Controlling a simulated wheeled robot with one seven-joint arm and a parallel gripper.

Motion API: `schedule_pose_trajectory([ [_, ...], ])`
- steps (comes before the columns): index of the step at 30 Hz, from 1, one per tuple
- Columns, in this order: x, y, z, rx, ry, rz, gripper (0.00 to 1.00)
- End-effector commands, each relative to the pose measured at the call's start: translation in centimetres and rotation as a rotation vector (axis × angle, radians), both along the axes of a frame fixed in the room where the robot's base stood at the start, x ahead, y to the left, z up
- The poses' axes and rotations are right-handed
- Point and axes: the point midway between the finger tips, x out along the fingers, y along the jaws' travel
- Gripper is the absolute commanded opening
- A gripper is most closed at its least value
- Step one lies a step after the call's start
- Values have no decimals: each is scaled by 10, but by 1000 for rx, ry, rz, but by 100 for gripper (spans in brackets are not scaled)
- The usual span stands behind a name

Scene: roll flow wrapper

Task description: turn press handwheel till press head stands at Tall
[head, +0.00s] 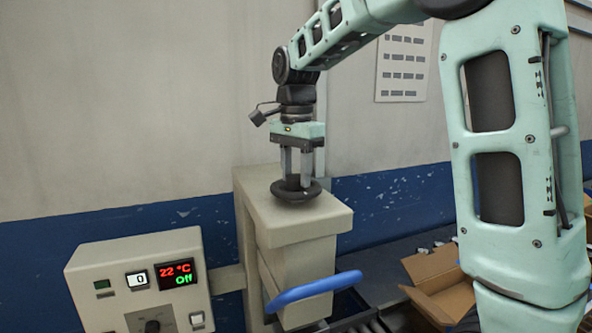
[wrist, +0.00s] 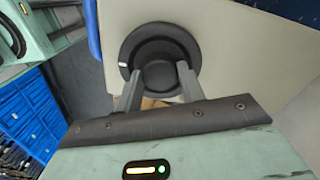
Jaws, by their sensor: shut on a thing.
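The press handwheel (head: 296,194) is a black round wheel with a raised hub, lying flat on top of the beige press (head: 290,217). My gripper (head: 297,183) points straight down over it and is shut on the hub. In the wrist view the handwheel (wrist: 158,50) sits between my gripper's two fingers (wrist: 158,80), with a small white mark at the left of its rim. The press head and any height scale with Tall cannot be made out.
A control box (head: 140,283) at the lower left shows 0, 22 °C and Off. A blue curved handle (head: 313,288) sticks out at the press front. An open cardboard box (head: 440,282) stands at the right. A paper chart (head: 403,63) hangs on the wall.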

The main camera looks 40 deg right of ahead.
Motion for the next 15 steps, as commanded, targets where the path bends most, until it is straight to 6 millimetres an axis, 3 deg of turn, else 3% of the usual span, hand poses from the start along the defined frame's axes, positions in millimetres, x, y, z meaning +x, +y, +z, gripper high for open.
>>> schedule_pose_trajectory([
  [15,1,0,2,0,-6,-33,16],
])
